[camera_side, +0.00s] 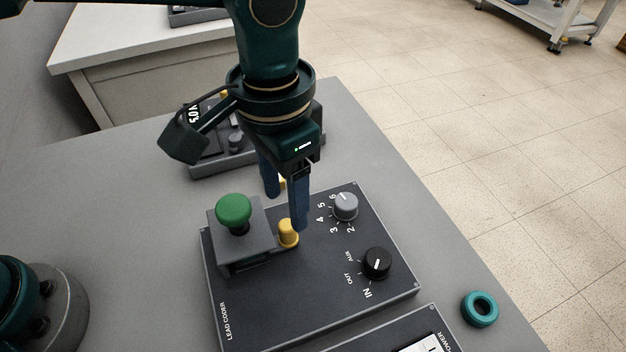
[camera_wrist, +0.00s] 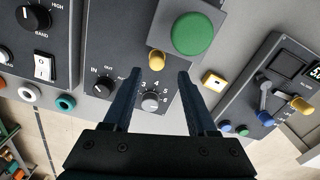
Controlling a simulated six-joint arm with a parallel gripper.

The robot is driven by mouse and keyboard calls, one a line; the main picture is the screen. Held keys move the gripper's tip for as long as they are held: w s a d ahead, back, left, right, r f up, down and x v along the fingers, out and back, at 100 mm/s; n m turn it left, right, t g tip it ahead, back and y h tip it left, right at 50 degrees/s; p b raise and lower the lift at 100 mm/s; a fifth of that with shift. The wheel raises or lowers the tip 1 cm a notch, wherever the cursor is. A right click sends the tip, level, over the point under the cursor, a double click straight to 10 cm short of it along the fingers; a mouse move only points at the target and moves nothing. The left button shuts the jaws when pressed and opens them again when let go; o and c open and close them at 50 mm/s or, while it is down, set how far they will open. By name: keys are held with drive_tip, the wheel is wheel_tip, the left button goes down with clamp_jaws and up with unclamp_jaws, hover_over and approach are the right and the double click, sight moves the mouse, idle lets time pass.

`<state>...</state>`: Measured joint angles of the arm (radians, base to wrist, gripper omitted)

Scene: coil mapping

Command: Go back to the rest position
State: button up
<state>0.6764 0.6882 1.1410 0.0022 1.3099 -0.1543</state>
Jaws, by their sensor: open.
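My gripper (camera_side: 286,205) points down over the panel marked LEAD CODER (camera_side: 320,285), its blue fingers apart and nothing between them in the side view. In the wrist view my gripper (camera_wrist: 155,80) is open. The fingers frame the grey numbered knob (camera_wrist: 151,101), which lies below them on the panel. The yellow knob (camera_side: 288,233) stands on the panel close to the fingertips in the side view; I cannot tell whether they touch. A green round knob (camera_side: 234,209) sits on a grey block left of the gripper.
A black knob (camera_side: 376,262) marked IN, OUT and AUX is on the same panel. A teal ring (camera_side: 480,308) lies near the table's right edge. Another device (camera_side: 205,160) stands behind my gripper, and a panel marked POWER (camera_side: 405,335) is in front. Bare table lies left of the coder.

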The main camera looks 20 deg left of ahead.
drive_tip(key=shift+w+a, duration=0.1)
drive_tip(key=a+r+n+t+h, duration=0.1)
drive_tip(key=a+r+n+t, duration=0.25)
drive_tip(key=a+r, duration=0.9)
drive_tip(key=s+a+f+n+t+y, duration=0.1)
drive_tip(key=s+a+f+n+t, duration=0.1)
drive_tip(key=s+a+f, duration=0.4)
drive_tip(key=s+a, duration=0.2)
drive_tip(key=s, duration=0.1)
drive_tip(key=shift+s+a+f, duration=0.15)
drive_tip(key=shift+s+a, duration=0.15)
drive_tip(key=shift+a, duration=0.05)
drive_tip(key=shift+n, duration=0.25)
